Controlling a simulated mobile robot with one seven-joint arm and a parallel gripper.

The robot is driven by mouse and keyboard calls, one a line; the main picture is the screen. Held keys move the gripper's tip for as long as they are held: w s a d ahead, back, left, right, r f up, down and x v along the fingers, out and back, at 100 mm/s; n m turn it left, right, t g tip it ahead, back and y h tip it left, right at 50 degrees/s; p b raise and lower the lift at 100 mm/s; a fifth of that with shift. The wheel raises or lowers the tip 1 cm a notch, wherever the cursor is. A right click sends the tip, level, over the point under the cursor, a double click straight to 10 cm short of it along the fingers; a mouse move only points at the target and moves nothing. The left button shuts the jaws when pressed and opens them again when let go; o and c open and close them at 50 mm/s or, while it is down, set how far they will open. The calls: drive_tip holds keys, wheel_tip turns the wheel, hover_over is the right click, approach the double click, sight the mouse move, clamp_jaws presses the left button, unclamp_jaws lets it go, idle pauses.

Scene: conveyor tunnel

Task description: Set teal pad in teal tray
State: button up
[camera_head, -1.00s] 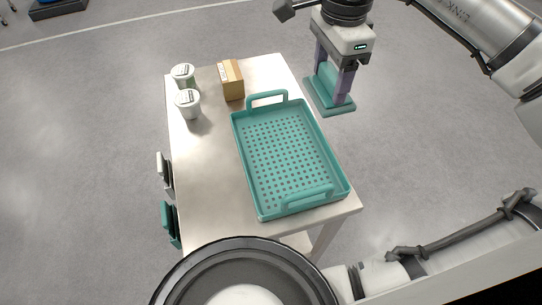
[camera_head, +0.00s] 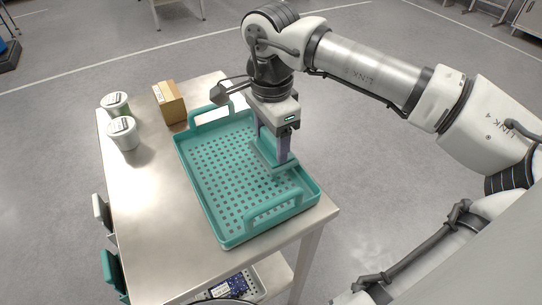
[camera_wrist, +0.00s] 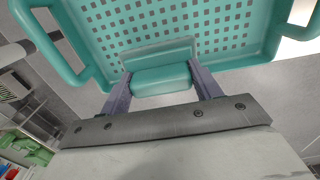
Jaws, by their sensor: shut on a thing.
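The teal tray (camera_head: 190,170) is a shallow rectangular box with a perforated floor and two raised handles. It sits on the table. My gripper (camera_head: 274,150) is over the tray's right part and is shut on the teal pad (camera_head: 277,164). The pad is a flat plate with a thicker grip block, and it appears above the tray floor near the right wall. Whether it touches the floor cannot be told. In the wrist view the fingers (camera_wrist: 162,82) hold the pad's block (camera_wrist: 160,79) from both sides, with the tray (camera_wrist: 90,20) behind it.
Two white lidded tubs (camera_head: 122,134) and a cardboard box (camera_head: 169,102) stand at the back left of the metal table (camera_head: 150,200). Teal and white items hang at its left edge. A lower shelf holds a blue circuit board (camera_head: 232,287). The tray's left part is empty.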

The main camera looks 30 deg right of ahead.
sight(271, 152)
drive_tip(key=shift+f+b, duration=1.05)
drive_tip(key=shift+f, duration=0.9)
drive_tip(key=shift+f, duration=0.1)
drive_tip(key=shift+f, duration=0.15)
drive_tip(key=o, duration=1.2)
wheel_tip(271, 152, up, 13)
drive_tip(key=shift+f, duration=0.2)
